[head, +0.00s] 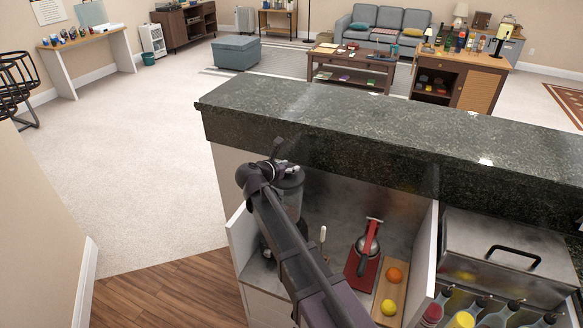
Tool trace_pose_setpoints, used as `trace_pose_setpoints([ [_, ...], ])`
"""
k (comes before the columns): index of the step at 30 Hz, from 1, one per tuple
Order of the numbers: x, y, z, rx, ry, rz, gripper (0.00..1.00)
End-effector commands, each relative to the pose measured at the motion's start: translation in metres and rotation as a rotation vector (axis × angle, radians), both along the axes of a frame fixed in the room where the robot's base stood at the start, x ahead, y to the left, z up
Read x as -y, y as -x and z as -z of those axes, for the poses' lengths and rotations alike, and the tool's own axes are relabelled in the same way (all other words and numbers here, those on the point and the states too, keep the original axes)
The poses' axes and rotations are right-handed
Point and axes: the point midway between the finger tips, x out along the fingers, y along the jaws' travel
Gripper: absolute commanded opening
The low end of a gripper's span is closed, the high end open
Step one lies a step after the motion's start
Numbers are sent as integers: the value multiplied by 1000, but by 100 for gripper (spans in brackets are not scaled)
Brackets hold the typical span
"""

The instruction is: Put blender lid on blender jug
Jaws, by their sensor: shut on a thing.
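The blender jug (291,196) is a grey see-through vessel standing in the open bay below the dark counter, at its left end. My arm crosses in front of it and hides its left side and much of the blender base. My gripper (282,164) is at the top of the jug, seen small and partly hidden by my wrist. It is shut on the dark blender lid (293,176), which is at or just over the jug's mouth. I cannot tell whether the lid is seated or slightly above.
The dark stone counter (330,112) overhangs just behind the blender. A red juicer (366,250) and a wooden board (391,290) with an orange (394,275) and a lemon (389,307) are to the right. A white panel (241,238) bounds the bay at left.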

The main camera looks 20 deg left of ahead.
Motion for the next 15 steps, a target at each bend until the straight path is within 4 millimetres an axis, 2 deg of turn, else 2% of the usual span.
trace_pose_setpoints([
  [1, 0, 0, 9, 0, 0, 0, 3],
  [6, 0, 0, 20, 0, 0, 0, 3],
  [15, -1, 0, 27, 0, 0, -1, 3],
])
